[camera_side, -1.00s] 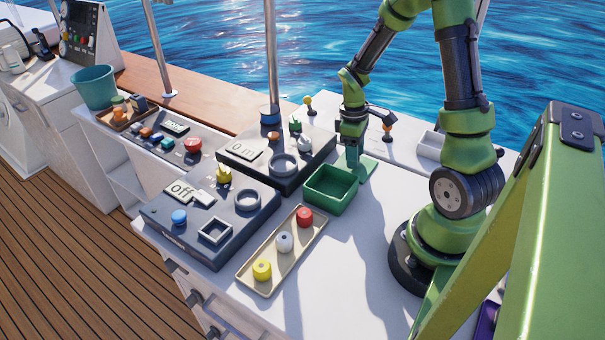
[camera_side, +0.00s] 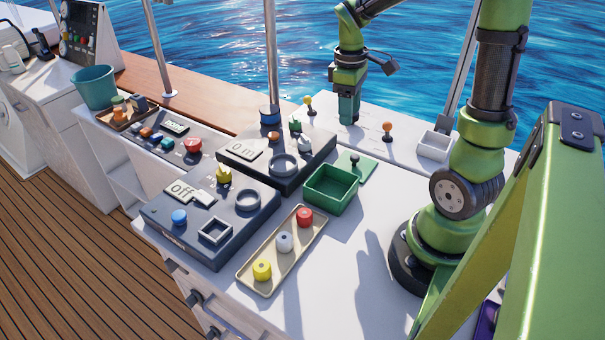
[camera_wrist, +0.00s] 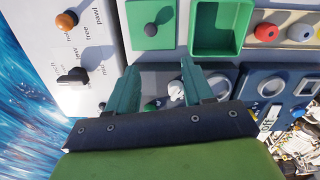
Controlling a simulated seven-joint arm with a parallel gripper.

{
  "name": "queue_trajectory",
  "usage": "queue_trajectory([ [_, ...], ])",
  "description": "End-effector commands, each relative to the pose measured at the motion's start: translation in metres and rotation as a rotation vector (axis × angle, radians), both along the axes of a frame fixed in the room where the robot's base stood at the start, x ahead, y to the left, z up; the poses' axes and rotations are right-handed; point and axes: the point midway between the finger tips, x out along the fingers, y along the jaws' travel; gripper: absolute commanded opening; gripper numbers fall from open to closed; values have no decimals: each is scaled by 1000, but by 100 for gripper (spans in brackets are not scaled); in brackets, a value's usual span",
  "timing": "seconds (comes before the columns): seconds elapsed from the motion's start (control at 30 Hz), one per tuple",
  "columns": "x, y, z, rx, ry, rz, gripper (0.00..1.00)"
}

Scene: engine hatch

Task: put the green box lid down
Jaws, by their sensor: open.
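The green box lid (camera_side: 362,168) lies flat on the white worktop just behind the green box, its dark knob upward. It also shows in the wrist view (camera_wrist: 160,34), beside the open green box (camera_wrist: 216,42). In the side view the green box (camera_side: 330,189) stands open and looks empty. My gripper (camera_side: 347,119) is raised above the worktop, behind and clear of the lid. In the wrist view my gripper (camera_wrist: 163,90) has its two green fingers apart with nothing held between them.
A tan tray (camera_side: 283,252) holds red, white and yellow knobs in front of the box. Dark control panels (camera_side: 212,220) stand to its left. An orange-topped lever (camera_side: 387,130) and a white divided tray (camera_side: 434,146) are at the back right.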

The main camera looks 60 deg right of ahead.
Motion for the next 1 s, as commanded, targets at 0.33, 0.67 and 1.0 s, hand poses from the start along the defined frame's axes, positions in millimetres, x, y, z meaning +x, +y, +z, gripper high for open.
queue_trajectory([
  [0.33, -16, 138, 71, 135, -468, -303, 52],
  [0.67, -44, 191, 88, 345, -631, -482, 52],
  [1.0, -44, 191, 89, 349, -631, -490, 52],
])
